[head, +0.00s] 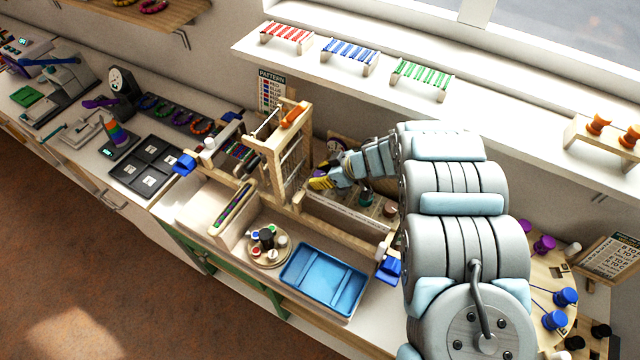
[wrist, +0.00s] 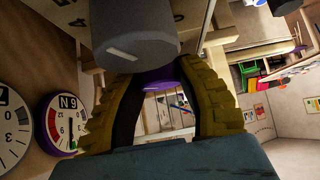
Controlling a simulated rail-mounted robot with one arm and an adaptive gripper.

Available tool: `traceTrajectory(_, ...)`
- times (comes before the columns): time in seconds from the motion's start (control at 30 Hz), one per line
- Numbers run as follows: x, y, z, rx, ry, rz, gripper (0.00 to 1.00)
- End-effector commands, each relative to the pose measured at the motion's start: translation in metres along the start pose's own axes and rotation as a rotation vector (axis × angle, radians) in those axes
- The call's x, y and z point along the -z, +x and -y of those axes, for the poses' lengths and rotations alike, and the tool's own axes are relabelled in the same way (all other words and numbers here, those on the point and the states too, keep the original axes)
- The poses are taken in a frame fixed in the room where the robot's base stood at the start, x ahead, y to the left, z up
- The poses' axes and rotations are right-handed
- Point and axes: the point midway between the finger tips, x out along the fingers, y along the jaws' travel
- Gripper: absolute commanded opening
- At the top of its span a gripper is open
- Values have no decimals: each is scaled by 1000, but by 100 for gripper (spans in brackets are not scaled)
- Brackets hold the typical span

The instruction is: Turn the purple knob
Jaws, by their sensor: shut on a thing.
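My gripper (wrist: 162,72) has two yellow ridged fingers. They are closed on the purple knob (wrist: 160,80), which shows between them in the wrist view. A large grey cylinder (wrist: 135,38) stands close beside the knob and partly covers it. A dial with a purple rim (wrist: 62,122) is to the left; its window reads N9 and its face has a red zone and a pointer. In the head view my gripper (head: 322,182) reaches in beside the wooden loom frame, and the knob itself is hidden there.
A second dial with a grey rim (wrist: 12,125) sits at the far left of the wrist view. The wooden loom frame (head: 285,155) stands close to my gripper. A blue tray (head: 323,280) and a round holder (head: 268,248) lie in front. Bead racks line the sill above.

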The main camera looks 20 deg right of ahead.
Motion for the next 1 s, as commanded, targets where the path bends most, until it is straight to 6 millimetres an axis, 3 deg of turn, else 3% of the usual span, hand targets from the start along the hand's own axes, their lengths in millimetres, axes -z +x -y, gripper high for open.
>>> traceTrajectory(1.0,0,1,1,90,-89,0,1)
